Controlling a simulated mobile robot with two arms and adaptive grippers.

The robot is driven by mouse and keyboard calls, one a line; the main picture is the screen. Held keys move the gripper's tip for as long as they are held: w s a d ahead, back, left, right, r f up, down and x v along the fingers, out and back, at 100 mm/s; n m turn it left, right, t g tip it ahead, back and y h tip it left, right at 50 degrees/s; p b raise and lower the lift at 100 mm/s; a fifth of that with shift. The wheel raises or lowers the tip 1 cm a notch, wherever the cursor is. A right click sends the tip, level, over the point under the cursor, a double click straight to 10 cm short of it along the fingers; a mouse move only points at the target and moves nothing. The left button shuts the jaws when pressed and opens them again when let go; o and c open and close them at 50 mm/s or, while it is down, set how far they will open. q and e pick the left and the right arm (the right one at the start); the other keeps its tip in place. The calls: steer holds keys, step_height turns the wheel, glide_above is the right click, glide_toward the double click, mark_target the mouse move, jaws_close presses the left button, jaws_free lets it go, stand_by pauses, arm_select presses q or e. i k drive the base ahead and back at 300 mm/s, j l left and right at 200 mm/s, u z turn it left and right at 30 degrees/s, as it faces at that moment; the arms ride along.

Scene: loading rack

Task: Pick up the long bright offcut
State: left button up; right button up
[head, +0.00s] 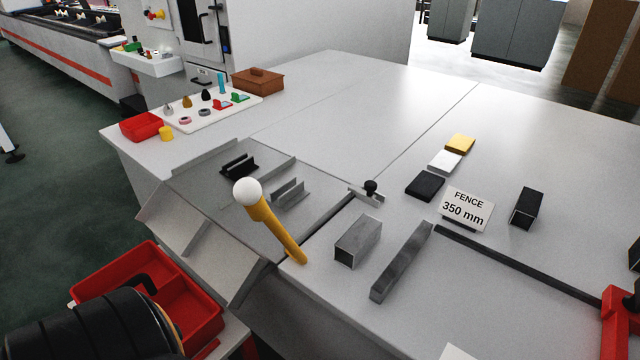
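The long bright offcut (402,262) is a silver-grey metal bar lying on the grey table, right of the middle in the head view. It slants from lower left to upper right, its near end towards the table's front edge. A shorter, wider bright square tube (358,241) lies just left of it, apart from it, with its open end facing forward. Nothing touches or covers the long offcut. Neither of my gripper's fingertips can be made out; a dark rounded part, probably of my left arm, shows at the lower left.
A yellow lever with a white knob (247,191) stands left of the tubes. A dark fence rail (515,262) runs to the right, by a "FENCE 350 mm" sign (466,208). A dark tube (524,208) lies beyond it. A red bin (205,312) is lower left.

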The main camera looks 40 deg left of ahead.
mark_target(354, 244)
steer(key=u, duration=1)
steer(key=j, duration=0.15)
